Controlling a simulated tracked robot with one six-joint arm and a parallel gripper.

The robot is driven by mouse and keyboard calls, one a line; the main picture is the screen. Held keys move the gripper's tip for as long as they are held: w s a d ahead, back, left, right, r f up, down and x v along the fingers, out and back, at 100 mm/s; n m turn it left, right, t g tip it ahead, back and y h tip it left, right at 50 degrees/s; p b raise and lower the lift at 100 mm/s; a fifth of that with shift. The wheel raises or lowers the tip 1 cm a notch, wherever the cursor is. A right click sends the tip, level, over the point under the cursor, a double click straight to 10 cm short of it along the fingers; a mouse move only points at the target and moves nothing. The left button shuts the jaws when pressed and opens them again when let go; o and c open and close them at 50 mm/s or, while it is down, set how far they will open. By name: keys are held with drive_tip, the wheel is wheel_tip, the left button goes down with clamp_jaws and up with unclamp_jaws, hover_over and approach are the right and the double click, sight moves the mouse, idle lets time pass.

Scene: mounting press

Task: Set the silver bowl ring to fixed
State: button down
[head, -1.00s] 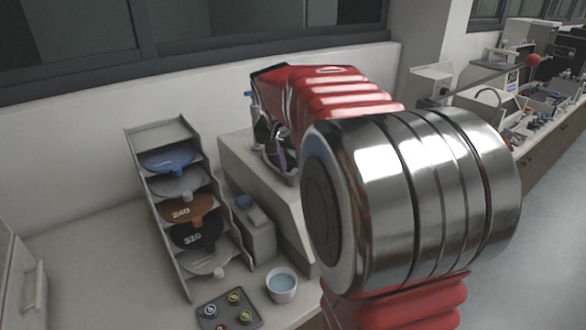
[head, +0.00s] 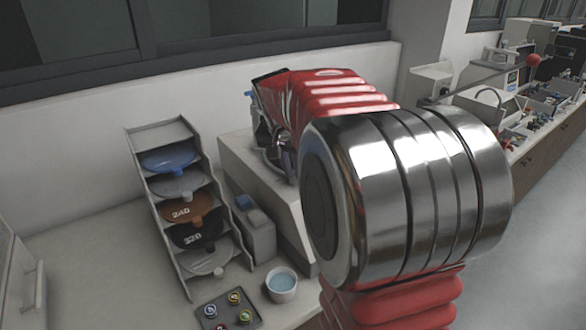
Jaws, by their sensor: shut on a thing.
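My red and silver arm fills the middle and right of the head view and reaches over a pale grey machine. My gripper (head: 279,146) is small and partly hidden behind my arm, low at the machine's top. It is shut on the silver bowl ring (head: 271,156), of which only a thin curved edge shows. The rest of the ring, any marks on it and its setting are hidden or too small to read.
Left of the machine (head: 240,150) stands a sloping rack (head: 163,240) of coloured discs. In front are a bowl of blue liquid (head: 283,292), a dark tray (head: 250,318) with several small round pieces, and a grey box with a blue top (head: 258,222). A wall stands behind.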

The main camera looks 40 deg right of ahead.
idle(0.4)
drive_tip(key=shift+s+d+n+t+y, duration=0.3)
drive_tip(key=shift+s+d+n, duration=0.8)
drive_tip(key=shift+s, duration=0.2)
drive_tip(key=shift+s+d+n+t+y, duration=0.2)
drive_tip(key=shift+s+d+n, duration=0.4)
drive_tip(key=shift+d+n, duration=0.15)
drive_tip(key=shift+s+d+n+t+y, duration=0.2)
drive_tip(key=shift+s+d+n, duration=0.4)
drive_tip(key=shift+d, duration=0.25)
drive_tip(key=c, duration=1.7)
unclamp_jaws()
drive_tip(key=v, duration=1.3)
drive_tip(key=shift+a+r, duration=0.15)
drive_tip(key=shift+r, duration=0.2)
